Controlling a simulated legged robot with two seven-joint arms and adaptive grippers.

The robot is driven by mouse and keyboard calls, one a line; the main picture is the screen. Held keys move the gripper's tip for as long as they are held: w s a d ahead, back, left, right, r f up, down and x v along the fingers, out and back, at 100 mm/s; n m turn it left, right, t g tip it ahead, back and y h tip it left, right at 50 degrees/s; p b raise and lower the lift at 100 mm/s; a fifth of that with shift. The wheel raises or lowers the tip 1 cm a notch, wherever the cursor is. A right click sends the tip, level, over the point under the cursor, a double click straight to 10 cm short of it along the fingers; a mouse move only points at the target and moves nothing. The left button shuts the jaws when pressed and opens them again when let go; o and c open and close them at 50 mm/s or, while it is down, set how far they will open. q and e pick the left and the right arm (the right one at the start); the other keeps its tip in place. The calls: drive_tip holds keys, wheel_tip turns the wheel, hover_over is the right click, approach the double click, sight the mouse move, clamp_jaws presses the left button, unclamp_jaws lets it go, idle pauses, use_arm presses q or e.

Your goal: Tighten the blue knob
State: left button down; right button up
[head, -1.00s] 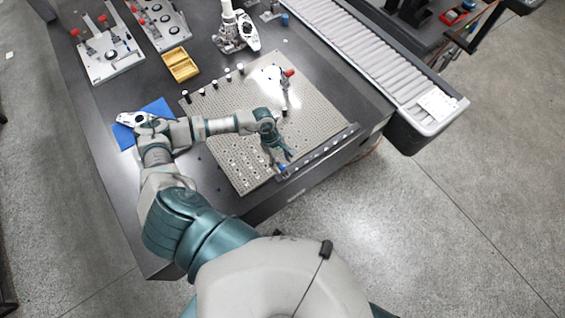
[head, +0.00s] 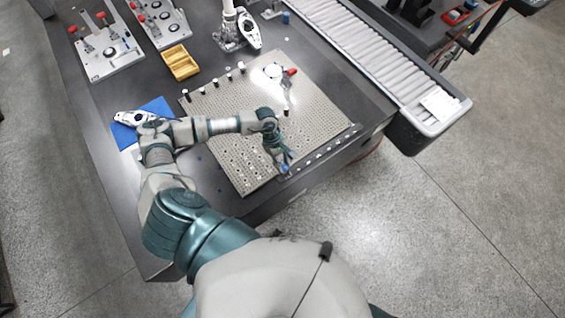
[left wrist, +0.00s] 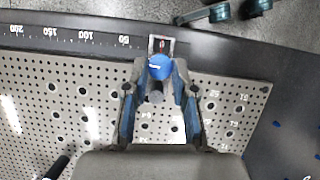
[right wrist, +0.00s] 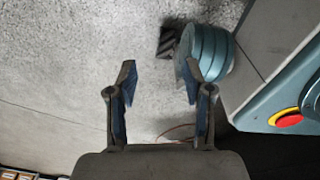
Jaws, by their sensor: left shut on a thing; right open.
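The blue knob (left wrist: 160,67) sits at the end of the ruler scale along the edge of the perforated plate (left wrist: 75,88). My left gripper (left wrist: 161,72) has its fingers on both sides of the knob and is shut on it. In the head view the knob (head: 284,169) shows at the tips of my left gripper (head: 280,160), at the plate's front edge. My right gripper (right wrist: 160,80) is open and empty above the grey floor in the right wrist view.
A red-handled clamp (head: 290,72) and a row of dark-topped pins stand on the plate. A yellow tray (head: 181,63) and fixtures with red knobs (head: 107,52) lie at the back left. A roller conveyor (head: 350,45) runs along the right.

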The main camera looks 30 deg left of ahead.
use_arm(q)
drive_tip(key=m+b, duration=0.2)
drive_tip(key=m+g+b, duration=0.1)
drive_tip(key=b, duration=0.1)
drive_tip(key=shift+w+d+f+y, duration=0.1)
drive_tip(key=shift+d+y, duration=0.15)
drive_tip(key=shift+y, duration=0.05)
drive_tip(key=shift+m, duration=0.3)
use_arm(e)
drive_tip(key=w+a+r, duration=0.2)
drive_tip(key=w+r, duration=0.3)
drive_tip(key=w, duration=0.5)
drive_tip(key=shift+r+t, duration=0.3)
drive_tip(key=shift+r, duration=0.05)
drive_tip(key=shift+w, duration=0.15)
use_arm(q)
drive_tip(key=c, duration=0.9)
unclamp_jaws()
drive_tip(key=shift+c, duration=0.2)
drive_tip(key=shift+r, duration=0.2)
use_arm(e)
drive_tip(key=shift+f, duration=0.1)
use_arm(q)
drive_tip(key=v, duration=1.1)
drive_tip(key=shift+w+r, duration=0.25)
drive_tip(key=shift+r, duration=0.1)
